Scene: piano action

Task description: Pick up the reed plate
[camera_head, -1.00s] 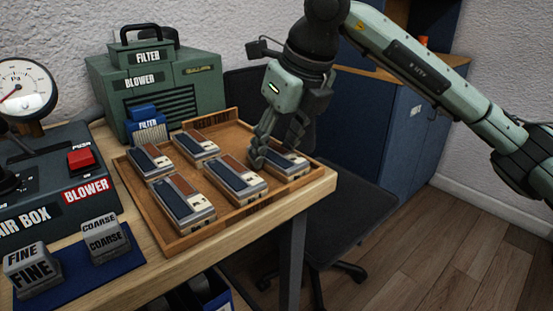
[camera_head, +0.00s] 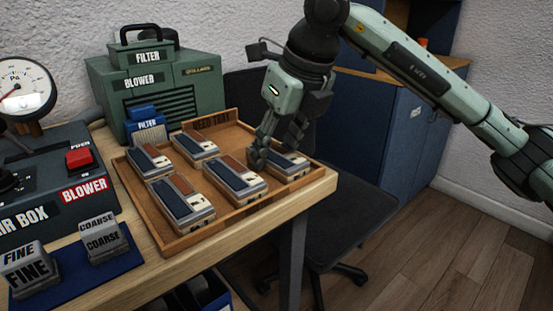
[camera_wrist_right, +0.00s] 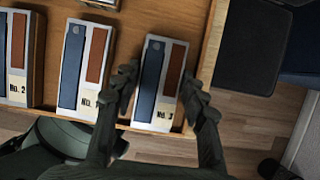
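Several reed plates lie flat in a wooden tray (camera_head: 222,220); each has a blue and a brown strip on a light metal body. The rightmost reed plate (camera_head: 293,166) lies under my right gripper (camera_head: 272,153). In the right wrist view this plate (camera_wrist_right: 160,75) lies between the two dark fingers of the right gripper (camera_wrist_right: 160,83), one along each long side. The fingers are spread; firm contact cannot be made out. The plate still rests in the tray. Its label is partly unclear. My left gripper is out of view.
A neighbouring reed plate (camera_wrist_right: 83,70) lies close left of the gripper. A green blower box (camera_head: 170,90) stands behind the tray. The air box (camera_head: 50,180) and the coarse (camera_head: 103,238) and fine (camera_head: 30,270) blocks are at left. The table edge is close on the right.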

